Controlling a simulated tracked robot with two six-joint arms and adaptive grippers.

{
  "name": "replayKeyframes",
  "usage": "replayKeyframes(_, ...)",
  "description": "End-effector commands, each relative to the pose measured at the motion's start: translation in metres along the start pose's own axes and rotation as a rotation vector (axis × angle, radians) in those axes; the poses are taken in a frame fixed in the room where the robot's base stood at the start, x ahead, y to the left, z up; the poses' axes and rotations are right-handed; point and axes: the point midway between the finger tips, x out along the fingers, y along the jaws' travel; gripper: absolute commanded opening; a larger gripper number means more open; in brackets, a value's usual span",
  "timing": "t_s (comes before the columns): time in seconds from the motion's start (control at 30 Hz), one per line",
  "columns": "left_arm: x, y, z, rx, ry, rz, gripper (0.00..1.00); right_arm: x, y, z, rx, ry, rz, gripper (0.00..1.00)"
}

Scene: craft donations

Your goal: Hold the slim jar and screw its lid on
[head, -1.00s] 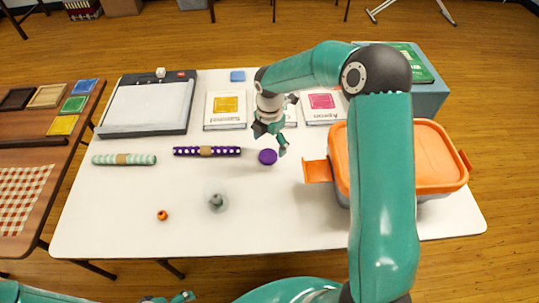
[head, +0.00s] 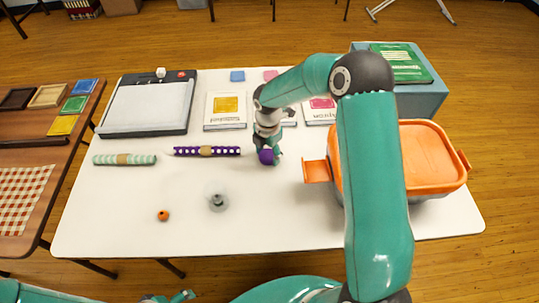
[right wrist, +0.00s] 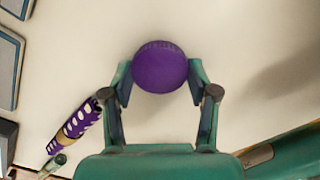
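A round purple lid (head: 266,157) lies on the white table. It shows from above in the right wrist view (right wrist: 160,66). My right gripper (head: 268,156) is down at the lid, with one finger on each side of it. The fingers are spread to about the lid's width, and I see no clear grip on it. A slim clear jar (head: 217,199) stands on the table to the left and nearer to me, with something grey-green inside. My left gripper (head: 182,297) is at the bottom edge, small and partly cut off; its opening is unclear.
A purple dotted roll (head: 207,151), a mint striped roll (head: 124,159) and a small orange piece (head: 163,215) lie left. A paper trimmer (head: 147,106) and books (head: 226,111) stand behind. An orange-lidded box (head: 428,158) is right. The front of the table is mostly clear.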

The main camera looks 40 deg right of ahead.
Motion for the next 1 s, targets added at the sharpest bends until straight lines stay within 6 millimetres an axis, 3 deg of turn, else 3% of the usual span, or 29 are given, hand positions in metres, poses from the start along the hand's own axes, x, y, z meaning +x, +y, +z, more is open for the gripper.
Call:
replayKeyframes(0.37,0.0,0.0,0.0,0.0,0.0,0.0,0.88,-0.001,0.0,0.0,0.0,0.0,0.0,0.45)
replayKeyframes(0.57,0.001,0.0,0.0,0.0,0.0,0.0,0.88,-0.012,0.001,0.001,0.001,-0.002,0.003,0.45)
replayKeyframes(0.77,0.002,-0.001,0.0,0.0,0.0,0.0,0.88,-0.042,0.001,0.001,0.001,-0.003,0.006,0.45)
replayKeyframes(1.0,0.003,-0.001,0.0,0.0,0.0,0.0,0.88,-0.106,0.002,0.001,0.001,-0.003,0.008,0.45)
